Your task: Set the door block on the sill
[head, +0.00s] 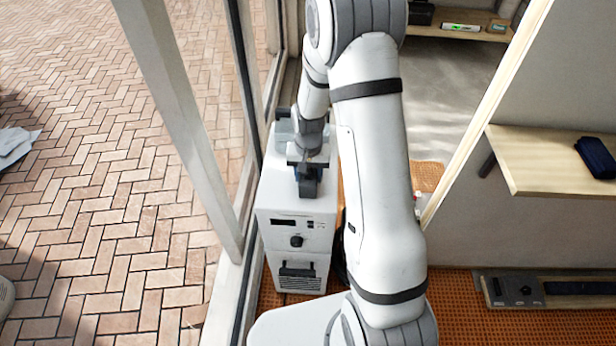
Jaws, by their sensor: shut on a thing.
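My gripper (306,174) is over the top of the white machine, pointing down. It is shut on a small dark blue-grey piece, which I take to be the door block (309,187). The jaws and my wrist hide part of this piece. I cannot tell whether it touches the machine's top or hangs just above it. The sill (222,302) is the pale strip at the foot of the glazed frame, left of the machine. The part of it that I see looks bare.
The white machine (297,232) with a knob and handle stands close to the frame post (180,100). Herringbone brick paving (100,190) lies outside, left. At right are a wooden shelf (548,172) with a dark blue case (597,158) and a grey level-like tool (515,291) below.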

